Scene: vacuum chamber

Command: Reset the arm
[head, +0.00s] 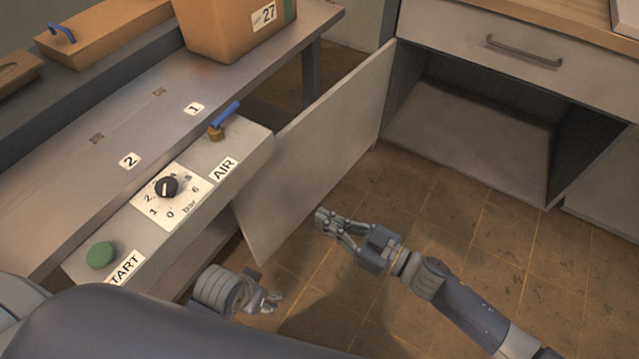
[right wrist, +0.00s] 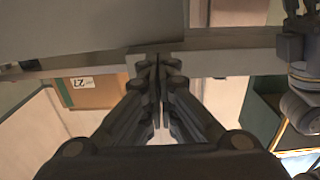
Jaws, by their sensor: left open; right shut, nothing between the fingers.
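My right gripper (head: 325,221) is shut and empty, held over the floor just right of the open cabinet door's near end. In the right wrist view its fingers (right wrist: 158,68) are pressed together with nothing between them. My left gripper (head: 274,300) hangs low in front of the workbench, open and empty; its arm is partly hidden behind my own body. I cannot tell whether the right gripper touches the door.
The pale cabinet door (head: 325,145) stands open, reaching toward the bench. The cabinet (head: 470,135) is empty inside, under a drawer (head: 525,55). The control panel has a green button (head: 101,255), a black knob (head: 166,187) and a blue-handled valve (head: 224,117). A box (head: 225,30) stands behind. Tiled floor (head: 490,240) at right is clear.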

